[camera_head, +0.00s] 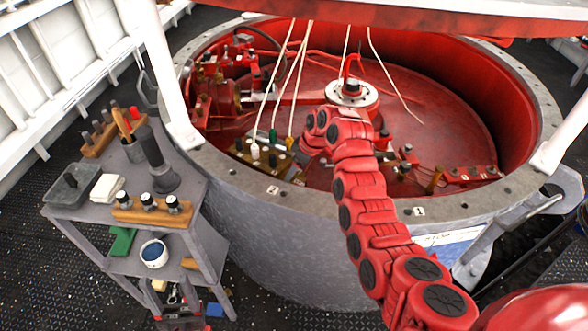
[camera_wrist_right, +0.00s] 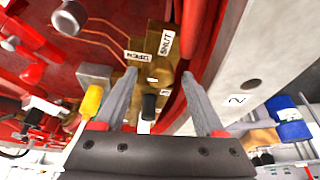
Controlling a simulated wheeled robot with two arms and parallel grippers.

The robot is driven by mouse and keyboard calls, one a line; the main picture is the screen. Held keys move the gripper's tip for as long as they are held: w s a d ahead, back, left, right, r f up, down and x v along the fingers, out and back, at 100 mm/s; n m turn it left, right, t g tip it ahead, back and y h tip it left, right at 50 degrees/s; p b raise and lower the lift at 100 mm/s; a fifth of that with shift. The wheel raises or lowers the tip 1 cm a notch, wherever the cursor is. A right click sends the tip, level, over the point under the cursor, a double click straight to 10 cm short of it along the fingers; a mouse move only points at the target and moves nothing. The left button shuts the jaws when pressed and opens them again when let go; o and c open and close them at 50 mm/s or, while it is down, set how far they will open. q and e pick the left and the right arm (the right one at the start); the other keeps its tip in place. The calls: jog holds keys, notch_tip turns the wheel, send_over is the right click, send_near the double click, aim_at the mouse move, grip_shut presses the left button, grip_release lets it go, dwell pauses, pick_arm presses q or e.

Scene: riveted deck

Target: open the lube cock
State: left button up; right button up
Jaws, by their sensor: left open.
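In the right wrist view a brass plate (camera_wrist_right: 168,62) carries OPEN and SHUT labels. A small black-tipped handle (camera_wrist_right: 149,104), which looks like the lube cock's, stands in front of it. My right gripper (camera_wrist_right: 160,95) is open, one grey finger on each side of this handle, with gaps showing. My left gripper (camera_head: 178,296) shows small at the lower left, open and empty, beside the workbench and far from the tub.
The tub's grey rim (camera_wrist_right: 245,60) is close on the right. Pale cords (camera_head: 292,70) hang into the tub. The workbench (camera_head: 205,215) holds racks and tools.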

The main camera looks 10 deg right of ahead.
jog(key=b+v, duration=0.1)
jog(key=v, duration=0.3)
jog(key=shift+d+r, duration=0.15)
jog(key=shift+r, duration=0.2)
notch_tip(320, 180, up, 7)
jog(key=p, duration=0.3)
send_over(300, 181)
jog(key=s+d, duration=0.2)
jog(key=v, duration=0.5)
